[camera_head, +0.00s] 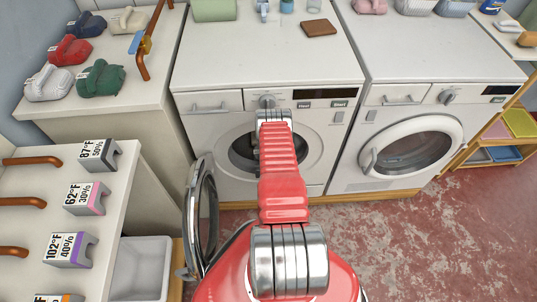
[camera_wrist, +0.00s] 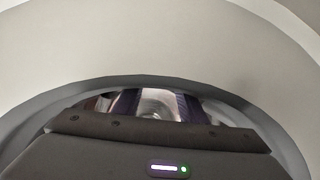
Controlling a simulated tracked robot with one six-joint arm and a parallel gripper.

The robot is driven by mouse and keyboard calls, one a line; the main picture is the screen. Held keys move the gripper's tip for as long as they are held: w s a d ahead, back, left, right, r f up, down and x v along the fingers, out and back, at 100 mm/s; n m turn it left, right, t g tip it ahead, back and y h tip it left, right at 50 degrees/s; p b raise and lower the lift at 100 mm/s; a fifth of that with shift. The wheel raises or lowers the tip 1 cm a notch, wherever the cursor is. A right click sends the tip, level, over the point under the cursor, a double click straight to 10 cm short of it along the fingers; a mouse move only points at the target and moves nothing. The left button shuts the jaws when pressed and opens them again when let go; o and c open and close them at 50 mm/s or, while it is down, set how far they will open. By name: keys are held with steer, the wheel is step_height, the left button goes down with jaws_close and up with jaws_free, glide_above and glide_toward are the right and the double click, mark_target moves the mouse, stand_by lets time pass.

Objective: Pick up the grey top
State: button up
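No grey top can be made out for certain. A pale grey-white bundle (camera_head: 48,83) with a tag lies on the left counter, beside green, red and dark blue ones. My red arm reaches to the round opening of the left washing machine (camera_head: 228,155), whose glass door (camera_head: 203,212) stands open to the left. My gripper's dark housing (camera_wrist: 160,145) fills the bottom of the wrist view, at the opening's rim. Its fingertips are hidden. Beyond it, dark purple patches (camera_wrist: 126,101) and a pale blurred shape (camera_wrist: 155,105) show inside.
A second front-loading machine (camera_head: 408,150) with its door shut stands at the right. Tagged holders (camera_head: 88,198) and orange-brown handles stand on the near left counter. A wooden shelf (camera_head: 500,130) holds coloured trays. The red, worn floor (camera_head: 430,245) is clear at the lower right.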

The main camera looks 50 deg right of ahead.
steer(key=shift+c, duration=0.5)
jaws_close()
